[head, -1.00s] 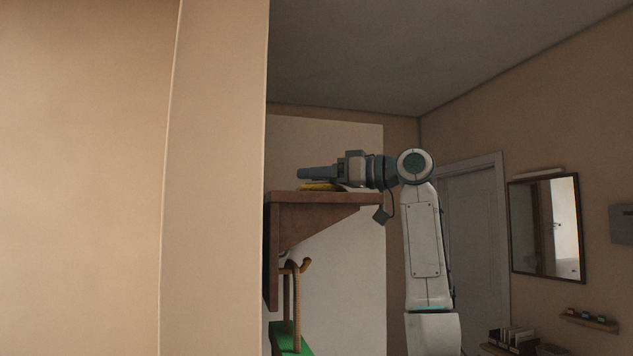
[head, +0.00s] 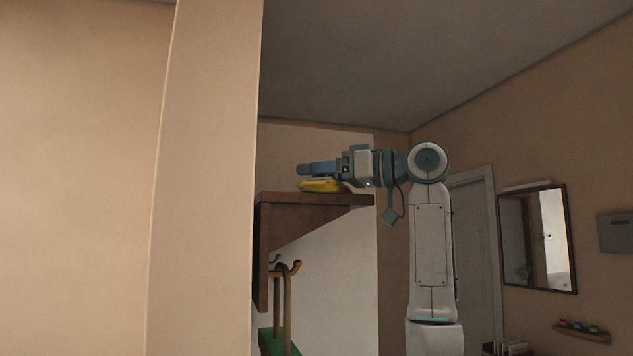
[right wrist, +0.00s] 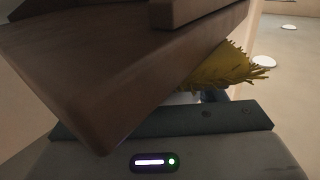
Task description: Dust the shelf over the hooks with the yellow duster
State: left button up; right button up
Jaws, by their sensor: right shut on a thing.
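The brown wooden shelf (head: 315,199) sticks out from behind the wall corner, with a slanted bracket under it and hooks (head: 289,267) below. My right gripper (head: 312,168) lies level just above the shelf top, shut on the yellow duster (head: 320,186). The duster hangs under the fingers at the shelf top; I cannot tell if it touches. In the right wrist view the duster's yellow fringe (right wrist: 225,68) shows past the shelf (right wrist: 115,75), which hides part of it. My left gripper is out of view.
A pale wall edge (head: 205,180) fills the left and hides the shelf's left part. Something green (head: 270,342) hangs below the hooks. A mirror (head: 537,238) and a small ledge (head: 580,333) are on the right wall.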

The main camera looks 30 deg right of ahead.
jog(key=shift+s, duration=0.2)
jog(key=shift+w+r+p, duration=0.1)
jog(key=shift+r+p, duration=0.45)
jog(key=shift+p, duration=0.05)
notch_tip(320, 180, up, 5)
jog(key=p, duration=0.4)
notch_tip(320, 180, up, 3)
jog(key=p, duration=0.3)
jog(key=shift+f, duration=0.1)
